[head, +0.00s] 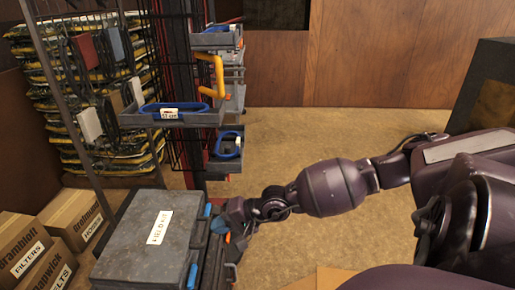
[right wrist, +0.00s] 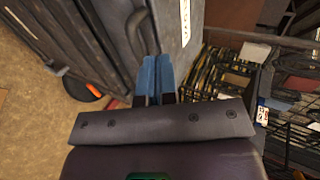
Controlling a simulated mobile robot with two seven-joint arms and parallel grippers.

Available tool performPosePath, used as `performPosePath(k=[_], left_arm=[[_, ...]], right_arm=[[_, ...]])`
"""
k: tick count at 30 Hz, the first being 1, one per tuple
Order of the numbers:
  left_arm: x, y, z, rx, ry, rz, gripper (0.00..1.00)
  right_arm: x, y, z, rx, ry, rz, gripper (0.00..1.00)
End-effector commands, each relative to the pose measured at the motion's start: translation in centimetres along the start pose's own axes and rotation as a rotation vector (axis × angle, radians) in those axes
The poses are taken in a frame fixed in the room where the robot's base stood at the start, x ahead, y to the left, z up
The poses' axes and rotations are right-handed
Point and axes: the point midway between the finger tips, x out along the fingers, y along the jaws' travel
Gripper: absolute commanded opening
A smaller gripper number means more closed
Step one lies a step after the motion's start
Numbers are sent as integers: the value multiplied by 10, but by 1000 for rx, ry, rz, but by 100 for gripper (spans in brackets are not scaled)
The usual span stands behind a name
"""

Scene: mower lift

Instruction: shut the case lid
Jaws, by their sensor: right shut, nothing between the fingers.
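The grey case (head: 140,235) lies at the bottom left of the head view, its flat lid (head: 175,205) facing up with a white label (head: 160,227). I cannot tell whether the lid is fully down. My left gripper is not in view.
A rack with grey trays (head: 172,115) and an orange handle (head: 215,75) stands behind the case. Cardboard boxes (head: 70,215) sit to its left. Stacked yellow-black packs (head: 90,100) fill the back left. The floor (head: 310,140) to the right is clear.

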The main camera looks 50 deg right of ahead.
Motion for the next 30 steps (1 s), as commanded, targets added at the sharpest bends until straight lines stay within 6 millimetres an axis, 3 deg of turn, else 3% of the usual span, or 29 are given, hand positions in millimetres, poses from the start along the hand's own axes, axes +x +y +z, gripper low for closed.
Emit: performPosePath(k=[4,18,30], left_arm=[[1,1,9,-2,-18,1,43],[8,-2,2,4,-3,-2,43],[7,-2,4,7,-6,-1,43]], right_arm=[[-19,14,1,1,-2,10,0],[-69,31,0,1,-1,6,0],[-80,33,1,3,-2,1,0]])
